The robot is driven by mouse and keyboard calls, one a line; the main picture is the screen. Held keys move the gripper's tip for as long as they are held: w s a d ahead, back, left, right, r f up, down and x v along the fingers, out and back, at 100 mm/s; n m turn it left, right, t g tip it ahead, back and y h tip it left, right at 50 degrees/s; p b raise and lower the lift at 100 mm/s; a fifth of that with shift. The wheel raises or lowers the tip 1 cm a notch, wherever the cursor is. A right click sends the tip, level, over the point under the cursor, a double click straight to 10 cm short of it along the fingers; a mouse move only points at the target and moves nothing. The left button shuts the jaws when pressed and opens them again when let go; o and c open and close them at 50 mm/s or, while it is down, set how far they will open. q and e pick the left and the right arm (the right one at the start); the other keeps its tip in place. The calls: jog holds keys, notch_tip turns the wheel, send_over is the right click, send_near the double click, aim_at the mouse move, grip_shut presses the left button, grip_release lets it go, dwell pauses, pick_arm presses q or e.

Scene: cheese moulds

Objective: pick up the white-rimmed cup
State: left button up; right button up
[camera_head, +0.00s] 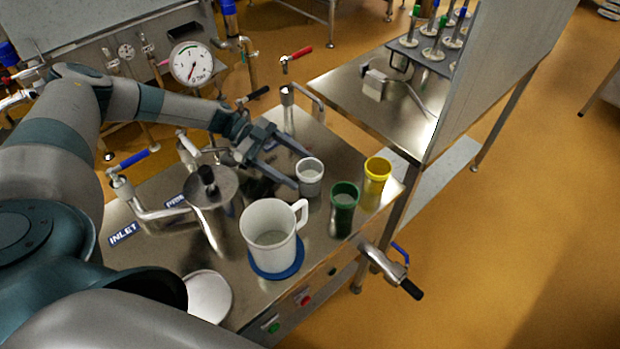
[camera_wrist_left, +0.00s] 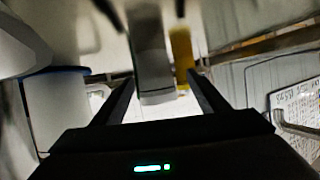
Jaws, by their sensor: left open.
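The white-rimmed cup (camera_head: 311,184) is small and grey and stands upright on the steel table, behind the green and yellow cups. My left gripper (camera_head: 304,171) is open and reaches in from the left, with its fingertips beside the cup, one on the far side and one on the near side. In the left wrist view, the cup (camera_wrist_left: 151,60) appears upside down between the open fingers (camera_wrist_left: 159,78), ahead of the palm. I cannot tell whether the fingers touch it. My right gripper is not in view.
A green cup (camera_head: 343,212) and a yellow cup (camera_head: 376,184) stand close by on the right. A large white mug (camera_head: 268,235) stands on a blue disc (camera_head: 275,273) in front. A bent steel pipe (camera_head: 289,112) rises behind the gripper.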

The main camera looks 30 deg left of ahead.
aim_at(319, 185)
pick_arm(q)
jog(key=shift+p+x, duration=0.4)
jog(key=shift+x, duration=0.5)
jog(key=shift+d+f, duration=0.1)
jog(key=shift+d, duration=0.15)
jog(key=shift+s+d+p, duration=0.1)
jog(key=shift+d+p, duration=0.45)
jog(key=shift+d, duration=0.05)
jog(key=x, duration=0.1)
jog(key=p+x, duration=0.1)
jog(key=x, duration=0.1)
jog(key=shift+s+d, duration=0.1)
jog(key=shift+s, duration=0.15)
jog(key=shift+d+f+p, duration=0.25)
jog(key=shift+d+p, duration=0.05)
jog(key=shift+d, duration=0.1)
